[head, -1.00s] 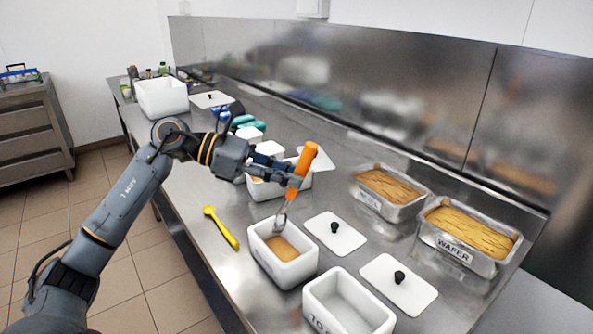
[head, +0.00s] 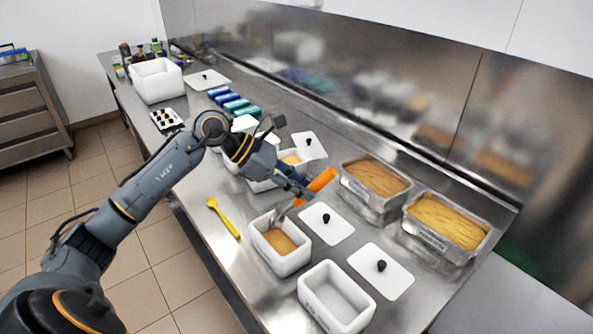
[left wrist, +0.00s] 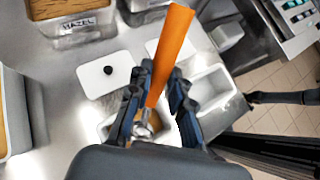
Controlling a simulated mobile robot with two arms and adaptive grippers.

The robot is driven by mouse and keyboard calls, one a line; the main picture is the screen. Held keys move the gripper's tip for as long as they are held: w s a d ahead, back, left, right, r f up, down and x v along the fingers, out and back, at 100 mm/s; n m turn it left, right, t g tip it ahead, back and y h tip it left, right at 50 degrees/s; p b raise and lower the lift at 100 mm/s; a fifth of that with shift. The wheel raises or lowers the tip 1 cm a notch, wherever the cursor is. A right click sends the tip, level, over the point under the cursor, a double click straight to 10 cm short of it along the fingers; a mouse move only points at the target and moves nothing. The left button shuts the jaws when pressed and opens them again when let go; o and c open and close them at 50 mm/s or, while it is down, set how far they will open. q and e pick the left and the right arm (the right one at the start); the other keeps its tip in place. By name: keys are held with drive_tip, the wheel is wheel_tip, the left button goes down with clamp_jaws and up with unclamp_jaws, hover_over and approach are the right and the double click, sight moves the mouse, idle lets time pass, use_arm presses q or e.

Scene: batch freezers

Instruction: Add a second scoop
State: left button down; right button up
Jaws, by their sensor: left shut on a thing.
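My left gripper (head: 300,186) is shut on the orange handle (head: 322,180) of a scoop, which also shows between its fingers in the wrist view (left wrist: 172,50). The handle leans up and to the right. The scoop's metal end (head: 281,213) is at the far rim of a white tub (head: 283,266) that holds a tan filling (head: 279,241). Whether the metal touches the filling cannot be told. An empty white tub (head: 325,303) stands in front to the right. My right gripper is not in view.
Two lids with black knobs (head: 327,236) (head: 381,284) lie right of the tubs. Metal pans (head: 369,200) (head: 432,243) stand behind them. A yellow utensil (head: 224,219) lies left of the filled tub. More tubs and a lid (head: 310,145) lie beyond my arm.

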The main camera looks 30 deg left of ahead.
sight(317, 191)
use_arm(q)
drive_tip(key=shift+w+d+f+g+y+p, duration=0.3)
drive_tip(key=shift+d+f+g+y+p, duration=0.25)
drive_tip(key=shift+p, duration=0.95)
drive_tip(key=shift+w+d+f+g+y+p, duration=0.1)
drive_tip(key=shift+w+d+g+y+p, duration=0.35)
drive_tip(key=shift+p, duration=1.1)
drive_tip(key=shift+w+d+f+g+y+p, duration=0.2)
drive_tip(key=shift+d+f+y+p, duration=0.25)
drive_tip(key=shift+y+p, duration=0.75)
drive_tip(key=d+f+g+y+p, duration=0.1)
drive_tip(key=w+d+f+g+y+p, duration=0.1)
drive_tip(key=y, duration=0.1)
drive_tip(key=shift+w, duration=0.1)
drive_tip(key=shift+s+f, duration=0.1)
drive_tip(key=shift+s, duration=0.1)
